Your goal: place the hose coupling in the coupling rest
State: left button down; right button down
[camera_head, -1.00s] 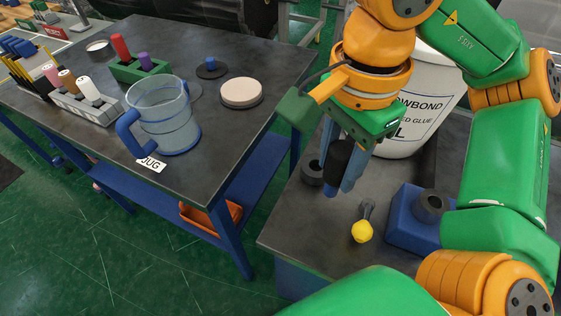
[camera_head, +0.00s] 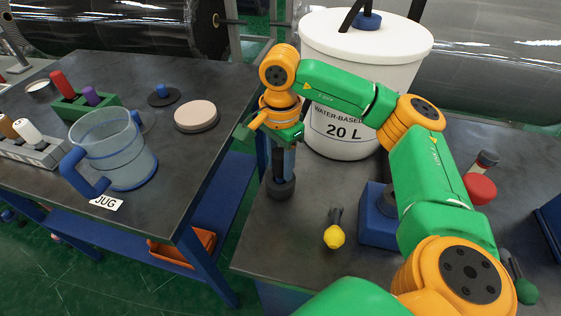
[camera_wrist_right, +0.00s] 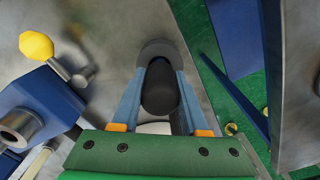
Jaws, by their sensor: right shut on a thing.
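The hose coupling (camera_head: 278,165) is a dark upright cylinder between the fingers of my right gripper (camera_head: 281,172), which is shut on it. The coupling rest appears to be the low dark round cup (camera_head: 281,189) on the right-hand bench, directly below the coupling. The coupling's lower end meets the cup; how deep it sits is hidden. In the right wrist view the coupling (camera_wrist_right: 160,92) is between the blue-grey fingers, with the round grey rim of the cup (camera_wrist_right: 158,47) beyond it. My left gripper is not in view.
A blue block (camera_head: 376,228) with a grey socket and a yellow-knobbed lever (camera_head: 334,236) stand right of the cup. A white glue bucket (camera_head: 365,60) is behind. A gap separates this bench from the left table with the jug (camera_head: 117,150).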

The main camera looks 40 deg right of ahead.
aim_at(280, 152)
jog(key=shift+f, duration=0.15)
jog(key=shift+c, duration=2.1)
grip_release()
jog(key=shift+r, duration=0.4)
notch_tip(280, 152, up, 5)
jog(key=shift+r+p, duration=0.2)
jog(key=shift+p, duration=0.1)
notch_tip(280, 152, up, 6)
jog(key=p, duration=0.2)
jog(key=shift+r+p, duration=0.15)
jog(key=shift+p, duration=0.25)
